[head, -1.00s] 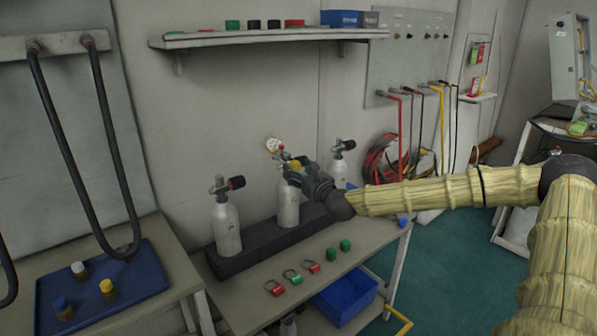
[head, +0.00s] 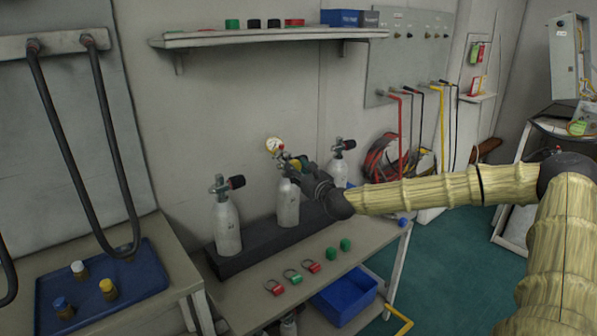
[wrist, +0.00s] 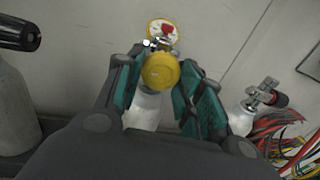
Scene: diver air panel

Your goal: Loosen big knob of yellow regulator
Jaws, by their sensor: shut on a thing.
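The yellow regulator's big round knob (wrist: 160,71) faces the wrist camera, between the teal pads of my gripper (wrist: 162,82). The pads lie at its left and right sides, and my gripper is shut on it. In the head view my gripper (head: 302,170) is at the top of the middle white cylinder (head: 288,204) and hides most of the regulator. The regulator's round gauge (wrist: 163,31), with a yellow rim and a red mark, stands behind the knob; it also shows in the head view (head: 273,146).
White cylinders with black-knobbed valves stand left (head: 227,228) and right (head: 339,172) in a dark rack (head: 250,250). Rings and green caps lie on the bench front. A shelf (head: 260,38) hangs above. Coiled hoses (head: 385,160) are at right.

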